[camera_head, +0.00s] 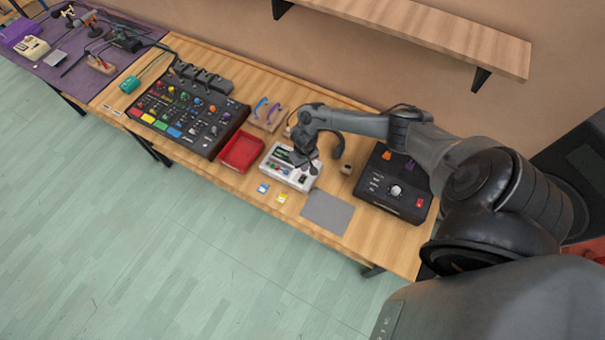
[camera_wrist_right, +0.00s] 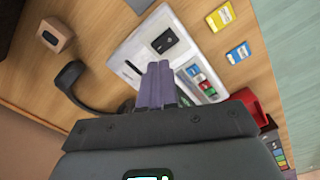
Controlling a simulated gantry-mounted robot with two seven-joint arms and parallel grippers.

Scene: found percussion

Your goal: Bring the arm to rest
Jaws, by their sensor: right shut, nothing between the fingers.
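My right arm reaches in from the right in the head view. Its gripper (camera_head: 306,160) is over the white device (camera_head: 272,168) on the wooden table. In the right wrist view the fingers (camera_wrist_right: 157,85) are together, with nothing between them, in front of the white device (camera_wrist_right: 133,47). A black rocker switch (camera_wrist_right: 164,41) and several coloured buttons show on the device there. I cannot tell whether the fingertips touch it. My left gripper is not in view.
A red tray (camera_head: 223,165) and a black mixer (camera_head: 168,128) stand left of the device. A black box with a knob (camera_head: 372,203) stands to the right. Blue and yellow cards (camera_head: 281,198) and a grey mat (camera_head: 344,219) lie in front. A shelf (camera_head: 450,33) overhangs behind.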

